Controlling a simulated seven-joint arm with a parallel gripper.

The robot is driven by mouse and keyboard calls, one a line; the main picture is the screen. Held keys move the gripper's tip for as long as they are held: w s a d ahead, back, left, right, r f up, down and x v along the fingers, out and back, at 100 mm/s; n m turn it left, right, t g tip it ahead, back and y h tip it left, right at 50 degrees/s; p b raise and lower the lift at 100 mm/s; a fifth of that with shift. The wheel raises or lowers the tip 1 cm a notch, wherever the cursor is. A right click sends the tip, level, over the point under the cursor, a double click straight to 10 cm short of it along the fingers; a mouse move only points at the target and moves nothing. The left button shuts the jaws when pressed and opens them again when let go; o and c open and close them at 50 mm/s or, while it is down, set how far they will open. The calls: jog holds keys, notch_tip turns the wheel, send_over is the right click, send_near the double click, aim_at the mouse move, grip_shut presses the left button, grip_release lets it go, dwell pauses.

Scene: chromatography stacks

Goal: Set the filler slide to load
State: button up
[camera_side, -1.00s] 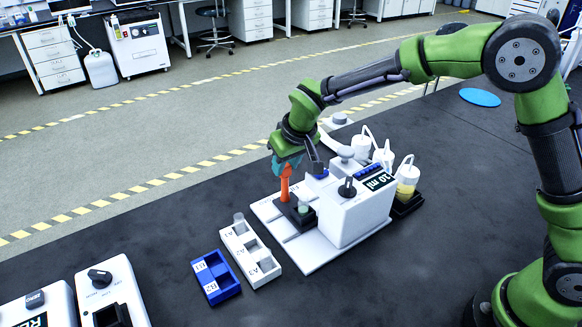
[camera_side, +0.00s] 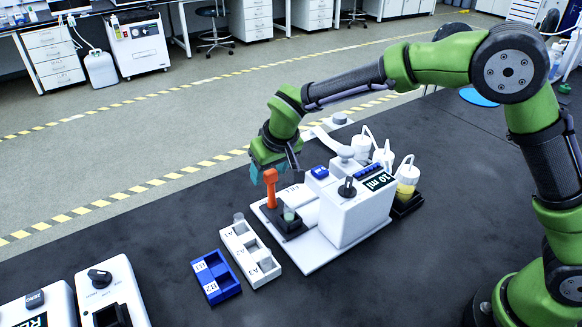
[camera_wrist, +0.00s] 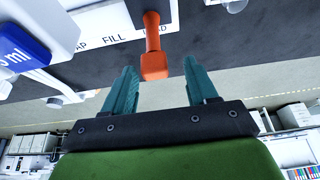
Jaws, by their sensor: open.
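The filler (camera_side: 352,215) is a white machine with a "10 ml" display. Its slide (camera_side: 288,226) is a black block carrying a small clear cup with greenish content, with an upright orange handle (camera_side: 271,187) at its left. In the wrist view, the handle (camera_wrist: 154,45) covers part of the "LOAD" label, just right of "FILL" (camera_wrist: 114,40). My gripper (camera_side: 262,172) is open at the handle's top. In the wrist view, its teal fingers (camera_wrist: 160,72) stand apart, with the handle's end between or just beyond the tips; contact cannot be told.
A white rack (camera_side: 240,252) marked A1 to A3 and a blue rack (camera_side: 208,284) lie left of the filler. Bottles (camera_side: 406,175) stand behind its right side. Other white devices (camera_side: 92,283) are at the front left. Dark bench is clear at the front right.

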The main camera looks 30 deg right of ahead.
jog(key=v, duration=1.7)
jog(key=s+d+f+m+t+y, duration=0.1)
jog(key=s+d+m, duration=0.1)
jog(key=s+d, duration=0.6)
jog(key=s+d+f+m+t+y, duration=0.1)
jog(key=s+d+m, duration=0.1)
jog(key=s+d, duration=0.6)
jog(key=s, duration=0.4)
jog(key=shift+s+d+t, duration=0.15)
jog(key=shift+s+t, duration=0.15)
jog(key=shift+s, duration=0.05)
